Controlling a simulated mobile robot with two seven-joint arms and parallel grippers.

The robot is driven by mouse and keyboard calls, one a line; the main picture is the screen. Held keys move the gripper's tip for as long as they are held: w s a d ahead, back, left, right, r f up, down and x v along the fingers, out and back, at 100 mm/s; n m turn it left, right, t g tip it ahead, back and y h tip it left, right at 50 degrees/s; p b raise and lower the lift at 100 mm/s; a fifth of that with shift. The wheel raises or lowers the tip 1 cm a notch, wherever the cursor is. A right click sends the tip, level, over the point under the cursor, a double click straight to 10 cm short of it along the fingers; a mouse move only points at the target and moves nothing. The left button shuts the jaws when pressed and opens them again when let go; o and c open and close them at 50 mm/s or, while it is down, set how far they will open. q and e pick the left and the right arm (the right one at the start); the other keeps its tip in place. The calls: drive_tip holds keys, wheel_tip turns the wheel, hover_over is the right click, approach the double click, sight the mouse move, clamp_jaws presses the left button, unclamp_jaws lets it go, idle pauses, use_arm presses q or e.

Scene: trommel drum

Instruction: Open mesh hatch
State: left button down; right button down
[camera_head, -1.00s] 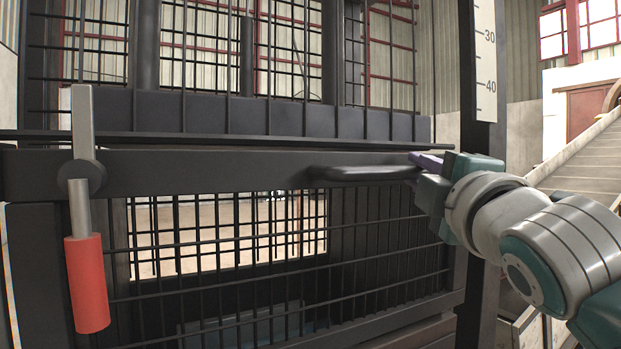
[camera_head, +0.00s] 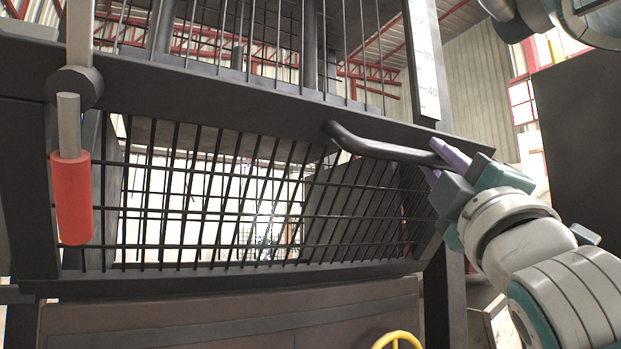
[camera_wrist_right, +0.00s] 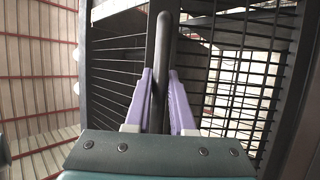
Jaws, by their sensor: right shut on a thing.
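The mesh hatch (camera_head: 235,205) is a dark frame with a black wire grid, seen tilted in the head view. A dark bar handle (camera_head: 375,148) runs along its upper right part. My right gripper (camera_head: 440,160) is shut on the handle near its right end. In the right wrist view, the purple fingers (camera_wrist_right: 160,103) sit on both sides of the handle (camera_wrist_right: 162,60). A latch lever with a red grip (camera_head: 73,200) hangs down at the left of the hatch. My left gripper is not in view.
A white scale strip (camera_head: 425,65) stands on a post at the right. A yellow round wheel (camera_head: 398,340) shows at the bottom below the hatch. A dark panel (camera_head: 575,130) is at the far right. A brown surface (camera_head: 230,320) lies beneath the hatch.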

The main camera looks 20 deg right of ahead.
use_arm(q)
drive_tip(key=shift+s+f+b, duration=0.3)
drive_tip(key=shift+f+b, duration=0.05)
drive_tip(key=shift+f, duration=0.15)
use_arm(e)
drive_tip(key=shift+s+f, duration=0.6)
drive_tip(key=shift+f, duration=0.3)
drive_tip(key=c, duration=0.8)
unclamp_jaws()
drive_tip(key=shift+o, duration=0.2)
